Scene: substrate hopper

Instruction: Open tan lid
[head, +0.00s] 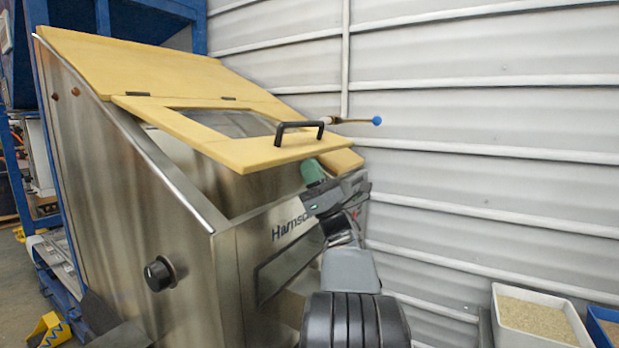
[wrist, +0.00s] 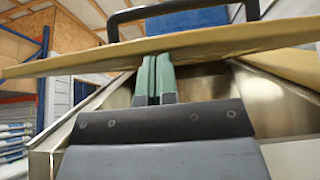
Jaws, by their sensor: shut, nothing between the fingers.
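The tan lid (head: 258,152) is the hinged flap with a window on the steel hopper. It is raised partway, with a gap between its front edge and the hopper's slanted rim. Its black handle (head: 299,126) stands on the top face near the front edge. My gripper (head: 312,172) is shut and empty, with its green fingers under the lid's front edge. In the wrist view the fingers (wrist: 154,80) point up at the lid's underside (wrist: 225,42), tips at or very near it; contact is hard to tell. The handle (wrist: 182,10) shows above the lid.
The steel hopper (head: 150,200) has a black knob (head: 159,273) on its side wall. A rod with a blue ball (head: 376,121) sticks out right of the lid. A white bin of grain (head: 535,318) and a blue bin (head: 605,325) stand at lower right before a corrugated wall.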

